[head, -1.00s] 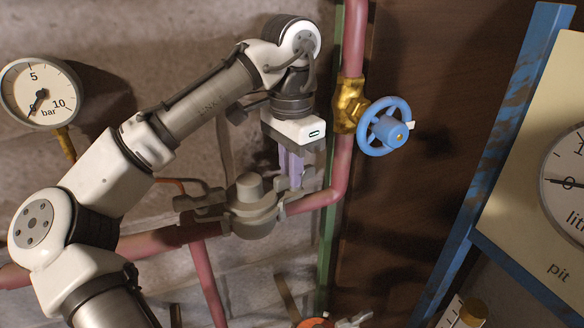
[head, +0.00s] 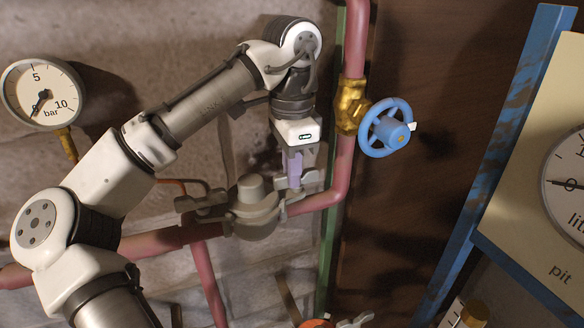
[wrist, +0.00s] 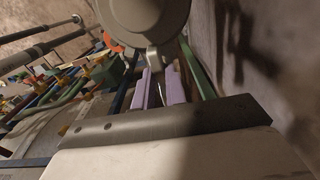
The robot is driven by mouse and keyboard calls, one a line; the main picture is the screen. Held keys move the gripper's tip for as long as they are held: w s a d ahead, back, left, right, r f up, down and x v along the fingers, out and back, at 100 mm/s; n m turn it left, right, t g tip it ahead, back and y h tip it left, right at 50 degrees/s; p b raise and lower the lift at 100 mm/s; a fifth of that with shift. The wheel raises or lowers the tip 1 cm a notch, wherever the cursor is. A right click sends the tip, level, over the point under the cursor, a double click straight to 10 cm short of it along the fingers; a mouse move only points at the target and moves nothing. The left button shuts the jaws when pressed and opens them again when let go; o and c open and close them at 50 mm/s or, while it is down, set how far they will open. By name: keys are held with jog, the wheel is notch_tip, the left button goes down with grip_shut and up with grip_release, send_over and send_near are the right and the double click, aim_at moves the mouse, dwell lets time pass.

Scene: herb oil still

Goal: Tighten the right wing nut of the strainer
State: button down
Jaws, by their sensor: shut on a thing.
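The strainer (head: 255,212) is a grey body with a domed top, set in the pink pipe. Its left wing nut (head: 200,201) sticks out on the left side, grey. My gripper (head: 296,186) points down at the strainer's right side, its lilac fingers shut on the right wing nut (head: 309,184), which is partly hidden by the fingers in the head view. In the wrist view the lilac fingers (wrist: 158,90) reach forward on either side of a small grey part below the large round strainer body (wrist: 150,18).
A pink pipe (head: 341,170) rises close to the right of my gripper, beside a green post (head: 327,240). A brass valve with a blue handwheel (head: 387,127) is at the upper right. A pressure gauge (head: 42,94) hangs at the far left.

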jog(key=c, duration=1.5)
grip_release()
jog(key=shift+o, duration=0.2)
jog(key=shift+r, duration=3.75)
